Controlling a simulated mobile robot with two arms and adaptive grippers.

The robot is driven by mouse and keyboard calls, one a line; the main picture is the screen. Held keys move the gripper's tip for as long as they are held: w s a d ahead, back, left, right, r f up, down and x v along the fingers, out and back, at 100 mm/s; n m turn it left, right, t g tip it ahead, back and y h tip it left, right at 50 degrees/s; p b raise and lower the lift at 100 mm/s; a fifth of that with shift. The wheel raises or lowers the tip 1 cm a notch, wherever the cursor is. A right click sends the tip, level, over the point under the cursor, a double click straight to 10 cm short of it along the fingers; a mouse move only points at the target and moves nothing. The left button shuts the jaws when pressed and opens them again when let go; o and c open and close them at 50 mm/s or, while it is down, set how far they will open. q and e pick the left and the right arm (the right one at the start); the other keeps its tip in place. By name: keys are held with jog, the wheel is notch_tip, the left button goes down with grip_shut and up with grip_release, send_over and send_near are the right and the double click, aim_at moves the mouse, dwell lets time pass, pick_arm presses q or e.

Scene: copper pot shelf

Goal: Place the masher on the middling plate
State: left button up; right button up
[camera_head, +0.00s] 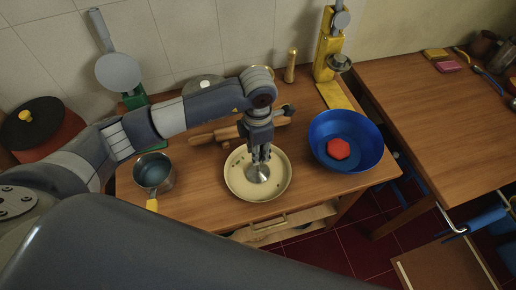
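The cream-coloured round plate (239,187) lies on the wooden table near its front edge. A shiny metal disc, which looks like the masher (257,174), is over the middle of the plate. Whether it rests on the plate is hard to tell. My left gripper (261,157) points straight down just above the disc, with its fingertips at the masher's top. The gripper hides any handle. The fingers look close together, but their grip on the masher is too small to make out. My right gripper is not in view.
A blue bowl (324,157) with a red object (338,149) stands right of the plate. A small pot (153,173) stands left. A wooden rolling pin (215,134) lies behind. A yellow press (328,56) stands at the back. Another wooden table (430,120) is at right.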

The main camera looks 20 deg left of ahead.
pick_arm(q)
jog(key=o, duration=0.3)
jog(key=shift+r, duration=0.1)
jog(key=shift+r, duration=0.2)
notch_tip(320, 180, up, 11)
jog(key=b, duration=0.3)
jog(key=shift+f, duration=0.2)
jog(key=shift+r, duration=0.6)
